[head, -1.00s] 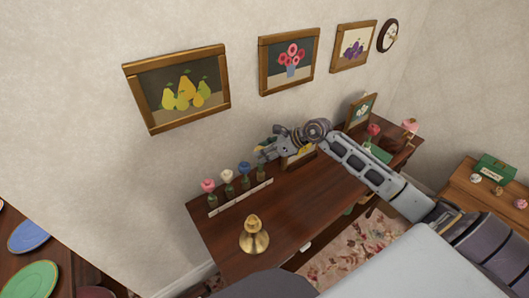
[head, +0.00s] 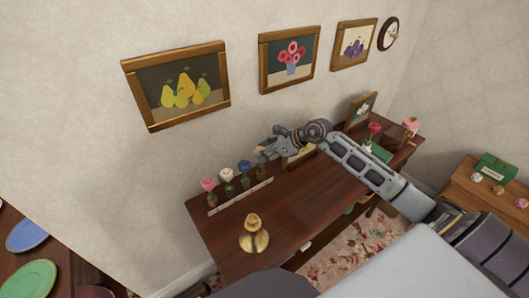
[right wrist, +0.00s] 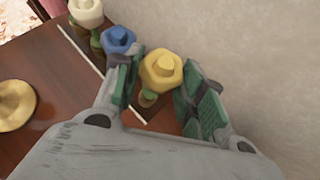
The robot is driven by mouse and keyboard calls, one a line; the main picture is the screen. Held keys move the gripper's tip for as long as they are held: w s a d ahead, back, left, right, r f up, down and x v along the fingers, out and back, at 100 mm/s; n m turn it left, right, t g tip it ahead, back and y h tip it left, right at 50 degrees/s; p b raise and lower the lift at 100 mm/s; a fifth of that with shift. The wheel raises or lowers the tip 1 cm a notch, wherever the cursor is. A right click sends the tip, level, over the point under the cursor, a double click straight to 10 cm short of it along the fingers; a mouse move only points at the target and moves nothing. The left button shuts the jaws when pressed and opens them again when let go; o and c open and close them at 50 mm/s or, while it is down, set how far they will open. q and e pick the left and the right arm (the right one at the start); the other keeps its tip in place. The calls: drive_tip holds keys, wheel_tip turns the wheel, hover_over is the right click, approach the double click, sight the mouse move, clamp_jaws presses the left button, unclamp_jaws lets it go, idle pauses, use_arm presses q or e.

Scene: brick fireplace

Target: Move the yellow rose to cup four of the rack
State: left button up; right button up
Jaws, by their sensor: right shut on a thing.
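The yellow rose (right wrist: 161,70) sits between the fingers of my right gripper (right wrist: 160,92), which is shut on it. In the head view the right gripper (head: 264,156) is at the right end of the rack, and the rose cannot be made out there. The rack (head: 240,197) has a pale front strip and holds pink (head: 208,184), white (head: 226,174) and blue (head: 244,166) roses in green cups. A greenish cup-like form (right wrist: 148,98) shows just below the yellow rose. I cannot tell whether the stem is inside it. My left gripper is not in view.
A brass bell (head: 253,236) stands on the wooden desk (head: 300,215) in front of the rack. A red rose (head: 375,128) and a pink flower (head: 410,124) are at the desk's right end. The wall (head: 240,110) rises close behind the rack.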

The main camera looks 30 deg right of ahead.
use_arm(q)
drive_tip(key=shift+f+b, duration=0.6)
use_arm(e)
drive_tip(key=shift+f, duration=0.8)
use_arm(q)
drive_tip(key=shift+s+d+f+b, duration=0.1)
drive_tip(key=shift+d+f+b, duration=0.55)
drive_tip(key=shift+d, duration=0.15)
use_arm(e)
drive_tip(key=shift+f, duration=0.75)
drive_tip(key=o, duration=1)
drive_tip(key=shift+c, duration=0.2)
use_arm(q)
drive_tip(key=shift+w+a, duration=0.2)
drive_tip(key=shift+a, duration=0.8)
use_arm(e)
drive_tip(key=shift+s+d+r, duration=0.1)
drive_tip(key=shift+r, duration=0.05)
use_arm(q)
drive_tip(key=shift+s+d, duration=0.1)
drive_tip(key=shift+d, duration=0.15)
use_arm(e)
drive_tip(key=v, duration=0.7)
drive_tip(key=shift+s+d+r, duration=0.2)
use_arm(q)
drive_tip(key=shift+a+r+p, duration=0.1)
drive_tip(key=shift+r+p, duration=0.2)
drive_tip(key=shift+p, duration=0.05)
use_arm(e)
drive_tip(key=shift+r, duration=0.2)
